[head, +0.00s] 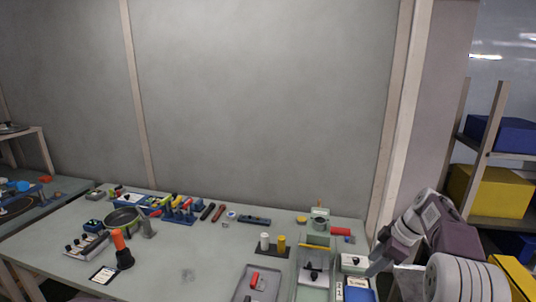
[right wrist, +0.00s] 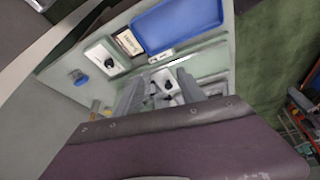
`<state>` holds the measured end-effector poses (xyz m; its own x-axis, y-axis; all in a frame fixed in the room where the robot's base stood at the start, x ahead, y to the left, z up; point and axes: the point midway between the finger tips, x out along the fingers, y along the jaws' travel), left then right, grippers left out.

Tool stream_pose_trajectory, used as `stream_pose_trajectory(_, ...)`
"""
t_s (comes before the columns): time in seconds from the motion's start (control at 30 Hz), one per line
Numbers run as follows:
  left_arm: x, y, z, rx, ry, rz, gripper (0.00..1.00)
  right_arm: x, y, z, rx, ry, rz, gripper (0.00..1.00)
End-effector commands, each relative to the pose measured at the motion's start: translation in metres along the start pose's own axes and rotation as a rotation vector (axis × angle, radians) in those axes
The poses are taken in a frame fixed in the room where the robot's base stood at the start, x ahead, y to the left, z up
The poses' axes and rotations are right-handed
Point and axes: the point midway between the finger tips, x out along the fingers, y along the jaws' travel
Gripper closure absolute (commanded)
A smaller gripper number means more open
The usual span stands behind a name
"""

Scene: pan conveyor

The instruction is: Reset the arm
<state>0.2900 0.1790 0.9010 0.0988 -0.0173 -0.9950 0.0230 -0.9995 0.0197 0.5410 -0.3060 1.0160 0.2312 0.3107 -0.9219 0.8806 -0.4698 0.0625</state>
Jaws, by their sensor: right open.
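My right arm reaches in from the right of the head view, and its gripper (head: 376,266) is over the right end of the grey table (head: 205,262). In the right wrist view the two fingers of my right gripper (right wrist: 158,88) stand apart with no object clearly held between them. Below them are pale fixtures with black knobs. A blue tray (right wrist: 178,24) lies beyond the fingertips. My left gripper does not show in either view.
A pan (head: 123,219) and an orange-handled tool (head: 121,250) stand on the table's left part. A grey tray (head: 245,287) holds a red piece near the front. Shelves with a yellow box (head: 490,190) stand at right. The table's middle is mostly clear.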

Motion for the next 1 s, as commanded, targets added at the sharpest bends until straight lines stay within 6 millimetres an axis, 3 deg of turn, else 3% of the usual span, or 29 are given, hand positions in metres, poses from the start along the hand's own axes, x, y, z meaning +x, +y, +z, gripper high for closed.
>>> stream_pose_trajectory(0.2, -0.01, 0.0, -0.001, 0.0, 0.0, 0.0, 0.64, -0.009, -0.057, -0.054, -0.101, -0.029, -0.065, 0.53)
stream_pose_trajectory(0.43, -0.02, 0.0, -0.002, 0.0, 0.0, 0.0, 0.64, 0.003, -0.141, -0.073, -0.015, -0.128, -0.104, 0.53)
stream_pose_trajectory(0.57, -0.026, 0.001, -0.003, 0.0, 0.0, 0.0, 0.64, 0.018, -0.209, -0.054, 0.172, -0.229, -0.082, 0.53)
stream_pose_trajectory(0.73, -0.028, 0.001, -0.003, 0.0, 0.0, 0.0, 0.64, 0.046, -0.286, 0.011, 0.587, -0.344, 0.028, 0.53)
stream_pose_trajectory(0.83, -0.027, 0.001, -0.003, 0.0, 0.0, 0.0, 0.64, 0.059, -0.303, 0.037, 0.831, -0.36, 0.101, 0.53)
stream_pose_trajectory(1.0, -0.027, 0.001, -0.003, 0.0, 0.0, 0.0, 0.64, 0.063, -0.287, 0.032, 1.058, -0.288, 0.196, 0.53)
